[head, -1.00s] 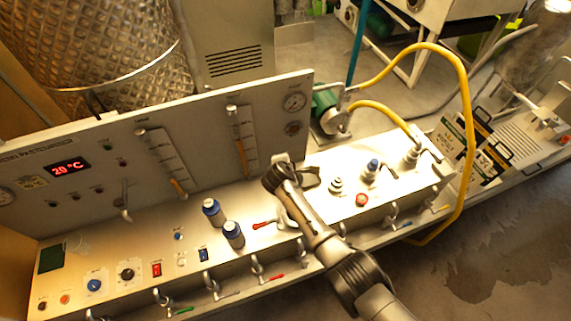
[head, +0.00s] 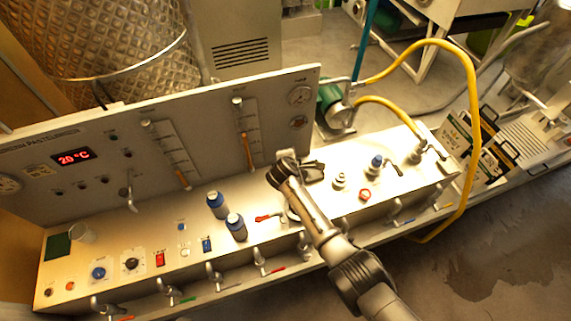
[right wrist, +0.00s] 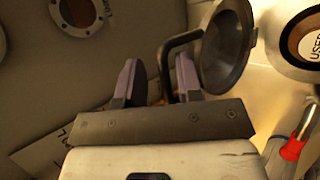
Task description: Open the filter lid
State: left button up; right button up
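My right gripper (head: 296,163) is over the middle of the white bench, its arm coming in from the lower right. In the right wrist view its two fingers (right wrist: 158,82) are apart, with the dark bent handle (right wrist: 168,60) between them, close to the right finger. A gap shows on the left finger's side. The handle joins a dark round lid (right wrist: 228,45), which stands tilted. Beside the lid is a round pale-rimmed opening with a brown inside and a label starting "USED" (right wrist: 308,42). In the head view the dark lid (head: 313,171) is partly hidden by the gripper. My left gripper is out of view.
The upright control panel (head: 80,190) stands behind the bench. A red button (head: 365,194), valves and a yellow hose (head: 473,120) are to the right.

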jog(key=v, duration=1.3)
jog(key=shift+w+a+r, duration=0.1)
dwell(0.3)
